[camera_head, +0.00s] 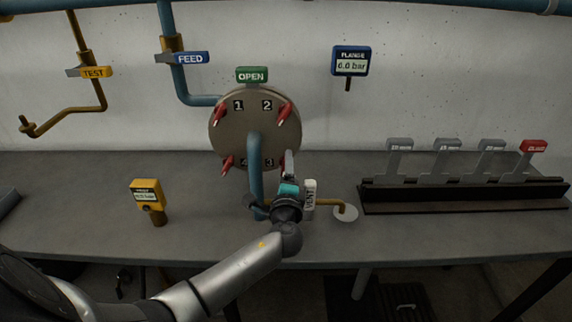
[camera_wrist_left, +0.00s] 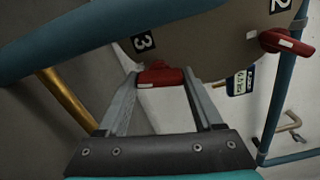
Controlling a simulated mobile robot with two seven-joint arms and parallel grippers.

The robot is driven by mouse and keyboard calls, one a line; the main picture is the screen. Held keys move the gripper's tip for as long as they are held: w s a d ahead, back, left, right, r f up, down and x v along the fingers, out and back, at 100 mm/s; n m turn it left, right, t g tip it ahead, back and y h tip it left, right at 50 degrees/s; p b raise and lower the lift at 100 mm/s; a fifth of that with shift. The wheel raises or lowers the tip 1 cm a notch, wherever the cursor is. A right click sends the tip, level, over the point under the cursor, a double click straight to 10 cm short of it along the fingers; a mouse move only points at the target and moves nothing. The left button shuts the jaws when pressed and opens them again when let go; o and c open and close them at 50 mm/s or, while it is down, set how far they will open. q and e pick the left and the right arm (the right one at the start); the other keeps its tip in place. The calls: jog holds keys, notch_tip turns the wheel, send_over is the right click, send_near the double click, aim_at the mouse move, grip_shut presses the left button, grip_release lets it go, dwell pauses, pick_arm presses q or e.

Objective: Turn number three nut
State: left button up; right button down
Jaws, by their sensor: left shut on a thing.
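The round grey flange (camera_head: 228,123) on the wall has four corner marks, 1 to 4, with red nuts beside them. Number three nut (camera_wrist_left: 160,75) is a red piece beside the "3" label (camera_wrist_left: 143,42) in the left wrist view. In the head view it is mostly hidden behind my left gripper (camera_head: 289,160). In the left wrist view my left gripper (camera_wrist_left: 163,78) has its two fingers on either side of this nut and is shut on it. My right gripper is in neither view.
A blue pipe (camera_head: 256,165) runs down in front of the flange, close to my left gripper. A white VENT tag (camera_head: 310,195) and brass pipe (camera_head: 328,202) are to the right. A yellow gauge (camera_head: 148,195) and a rack (camera_head: 465,193) stand on the bench.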

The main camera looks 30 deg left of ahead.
pick_arm(q)
jog(key=shift+m+p, duration=0.65)
jog(key=shift+m, duration=1.35)
jog(key=o, duration=1.4)
jog(key=shift+c, duration=0.2)
jog(key=v, duration=1.5)
jog(key=shift+s+p, duration=0.15)
jog(key=shift+p, duration=0.3)
